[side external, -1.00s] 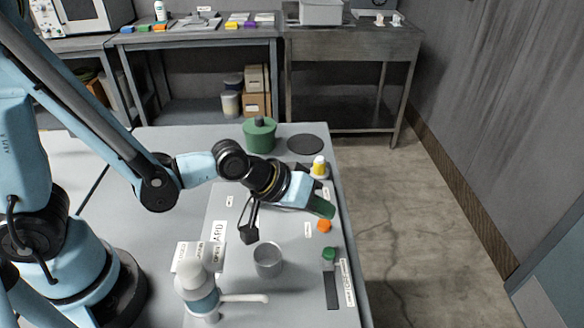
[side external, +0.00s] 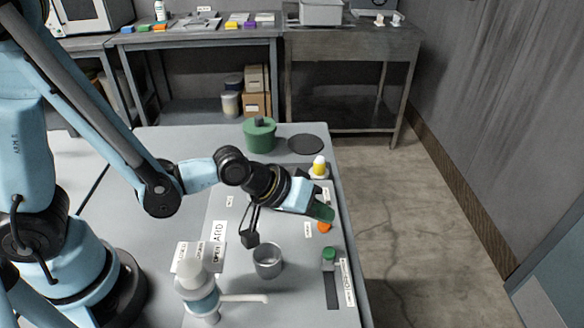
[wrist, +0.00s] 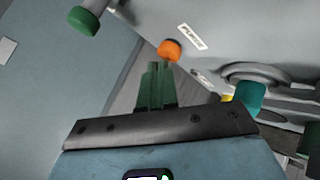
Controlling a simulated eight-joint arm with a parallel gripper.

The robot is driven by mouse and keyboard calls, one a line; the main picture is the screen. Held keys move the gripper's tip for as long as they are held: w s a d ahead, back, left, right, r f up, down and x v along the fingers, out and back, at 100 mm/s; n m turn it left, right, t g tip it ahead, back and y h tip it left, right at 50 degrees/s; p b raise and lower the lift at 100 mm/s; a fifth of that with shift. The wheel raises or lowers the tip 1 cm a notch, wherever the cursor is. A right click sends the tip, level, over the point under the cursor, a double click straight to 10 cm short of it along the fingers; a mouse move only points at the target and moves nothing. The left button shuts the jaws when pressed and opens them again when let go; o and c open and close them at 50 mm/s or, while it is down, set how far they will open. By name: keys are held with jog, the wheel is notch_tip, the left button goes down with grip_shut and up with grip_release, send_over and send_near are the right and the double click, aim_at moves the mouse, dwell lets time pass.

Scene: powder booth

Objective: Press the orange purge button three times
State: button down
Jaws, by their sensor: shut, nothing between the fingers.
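The orange purge button (side external: 324,228) is on the light panel near the table's right edge. In the side view, its upper part is partly covered by the green fingers. It shows clearly in the wrist view (wrist: 169,50), beside a small white label (wrist: 191,37). My gripper (side external: 322,213) has green fingers, shut with nothing between them. They are tilted down and appear just above the button. In the wrist view, the fingertips (wrist: 158,66) end close beside the button. I cannot tell whether they touch it.
A green knob on a dark slot (side external: 329,254) stands in front of the button, and a yellow-topped knob (side external: 319,166) behind it. A metal cup (side external: 267,262) and a white dispenser with a spout (side external: 202,300) stand nearby. A green pot (side external: 260,134) sits at the back.

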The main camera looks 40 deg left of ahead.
aim_at(319, 224)
jog(key=shift+f, duration=0.2)
dwell(0.5)
jog(key=shift+r, duration=0.85)
jog(key=shift+r, duration=0.1)
jog(key=shift+r, duration=2.4)
dwell(0.5)
jog(key=shift+r, duration=1.9)
jog(key=shift+f, duration=4.4)
